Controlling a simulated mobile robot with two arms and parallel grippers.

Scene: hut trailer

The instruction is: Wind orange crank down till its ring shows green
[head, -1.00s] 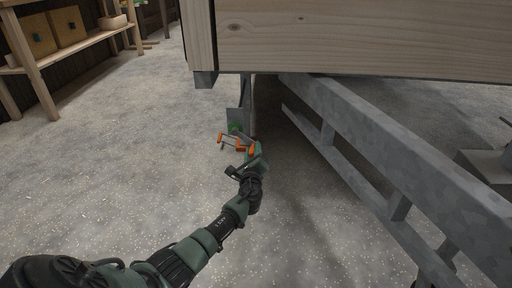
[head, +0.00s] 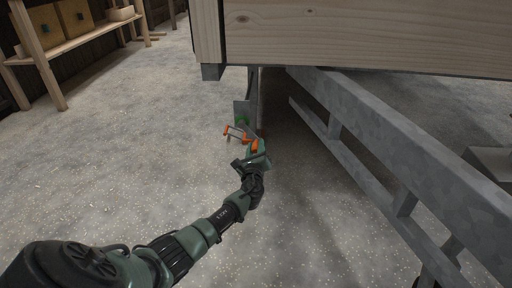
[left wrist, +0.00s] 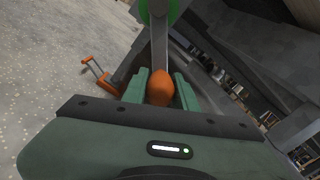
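The crank's orange knob (left wrist: 160,88) sits between the two green fingers of my left gripper (left wrist: 160,92), which look closed against its sides. A grey crank arm (left wrist: 158,45) runs up from the knob to a green ring (left wrist: 146,12), partly cut off by the top edge. In the head view, my left gripper (head: 257,152) is low beside the trailer's grey leg (head: 243,108), with orange showing at its fingers. The green ring (head: 242,121) shows on the leg. My right gripper is not in view.
Another orange cranked handle (head: 237,132) projects left of the gripper; it also shows in the left wrist view (left wrist: 97,75). The wooden trailer body (head: 350,35) overhangs, and a grey metal frame (head: 375,135) slopes down right. Speckled floor (head: 130,150) lies open left, below a wooden shelf (head: 90,45).

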